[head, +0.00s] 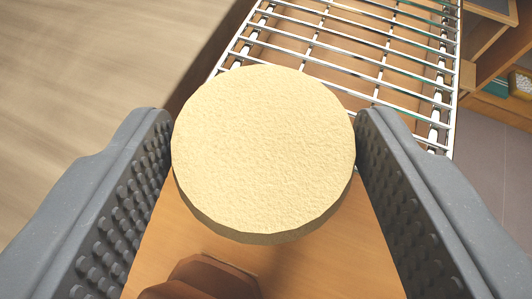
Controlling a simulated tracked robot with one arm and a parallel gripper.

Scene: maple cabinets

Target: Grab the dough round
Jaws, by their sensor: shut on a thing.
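The dough round (262,150) is a pale yellow, thick flat disc in the middle of the head view. My gripper (264,160) is shut on it, with one dark grey studded finger against its left side and the other against its right side. The disc hides part of the surface and the rack behind it.
A chrome wire rack (350,45) lies beyond the dough round, over a wooden surface. A brown object (205,278) shows below the disc at the bottom. Wooden shelving (495,60) stands at the upper right. A wood-grain surface (80,70) at left looks clear.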

